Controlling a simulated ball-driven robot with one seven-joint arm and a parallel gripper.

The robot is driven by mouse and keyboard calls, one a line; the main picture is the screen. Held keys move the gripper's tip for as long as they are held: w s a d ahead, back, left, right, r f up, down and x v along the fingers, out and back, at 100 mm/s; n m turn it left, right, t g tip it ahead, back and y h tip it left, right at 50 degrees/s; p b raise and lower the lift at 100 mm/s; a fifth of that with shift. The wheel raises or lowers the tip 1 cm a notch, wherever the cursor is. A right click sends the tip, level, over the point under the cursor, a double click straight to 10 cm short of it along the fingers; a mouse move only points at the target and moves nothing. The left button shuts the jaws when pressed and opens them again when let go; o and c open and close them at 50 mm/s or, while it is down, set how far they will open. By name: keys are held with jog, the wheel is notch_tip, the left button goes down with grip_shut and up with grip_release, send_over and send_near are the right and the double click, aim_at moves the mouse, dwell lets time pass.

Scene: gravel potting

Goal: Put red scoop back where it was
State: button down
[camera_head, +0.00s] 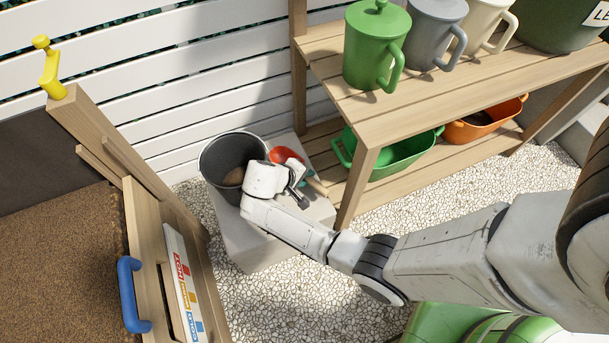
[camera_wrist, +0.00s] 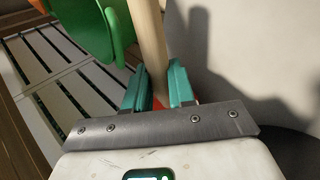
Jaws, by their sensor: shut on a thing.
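The red scoop (camera_head: 284,155) shows in the head view just right of the dark bucket, above the pale block. Its pale wooden handle (camera_head: 319,186) extends down and to the right. My gripper (camera_head: 301,177) is at the scoop, over the block. In the wrist view the teal fingers of my gripper (camera_wrist: 158,88) are shut around the wooden handle (camera_wrist: 151,40), and a little red shows between and beside them. Most of the scoop's head is hidden in the wrist view. I cannot tell whether the scoop touches the block.
The dark bucket (camera_head: 211,151) with brown contents stands on the pale block (camera_head: 246,241). At right a wooden shelf (camera_head: 336,58) holds mugs above, with a green tub (camera_head: 407,160) and an orange tub (camera_head: 484,125) below. A wooden frame with a blue handle (camera_head: 131,294) stands at left.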

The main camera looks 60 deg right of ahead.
jog(key=shift+f+b, duration=0.35)
jog(key=shift+f, duration=0.15)
jog(key=c, duration=0.9)
grip_release()
jog(key=shift+o, duration=0.2)
